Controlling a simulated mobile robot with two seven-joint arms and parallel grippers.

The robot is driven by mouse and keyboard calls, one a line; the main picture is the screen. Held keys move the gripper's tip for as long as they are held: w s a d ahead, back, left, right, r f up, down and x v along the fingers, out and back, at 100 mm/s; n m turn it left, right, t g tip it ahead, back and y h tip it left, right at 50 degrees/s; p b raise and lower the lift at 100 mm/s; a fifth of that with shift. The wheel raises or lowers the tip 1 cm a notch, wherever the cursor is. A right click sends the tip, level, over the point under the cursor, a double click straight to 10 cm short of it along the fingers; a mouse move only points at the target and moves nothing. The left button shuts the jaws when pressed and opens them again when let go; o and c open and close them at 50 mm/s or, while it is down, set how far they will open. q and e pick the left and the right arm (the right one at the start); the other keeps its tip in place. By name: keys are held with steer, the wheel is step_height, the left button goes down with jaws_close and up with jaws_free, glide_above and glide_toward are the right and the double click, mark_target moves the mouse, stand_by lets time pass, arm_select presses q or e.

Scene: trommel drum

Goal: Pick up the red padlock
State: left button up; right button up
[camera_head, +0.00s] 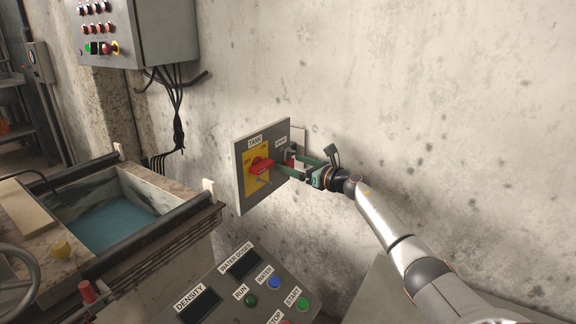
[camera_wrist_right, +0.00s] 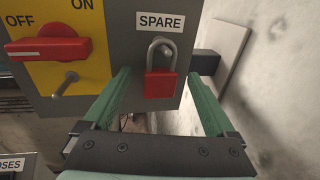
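The red padlock (camera_wrist_right: 160,84) hangs upright by its grey shackle under the SPARE label on the grey switch panel (camera_head: 246,196). In the head view it is small and partly hidden behind my right gripper (camera_head: 287,163). My right gripper is open, with its two green fingers pointing at the panel. In the right wrist view (camera_wrist_right: 157,78) the padlock shows between the fingertips, with a gap on each side. I cannot tell whether the tips reach past its front. My left gripper is not in view.
A red rotary handle (camera_wrist_right: 48,50) on a yellow OFF/ON plate and a metal peg (camera_wrist_right: 66,84) sit left of the padlock. A grey block (camera_wrist_right: 206,62) is close by the right finger. A control console (camera_head: 215,290) stands below, and a water tank (camera_head: 115,225) at left.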

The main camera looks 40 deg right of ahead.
jaws_close()
stand_by(0.5)
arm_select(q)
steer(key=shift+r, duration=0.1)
arm_select(e)
steer(key=shift+r, duration=0.1)
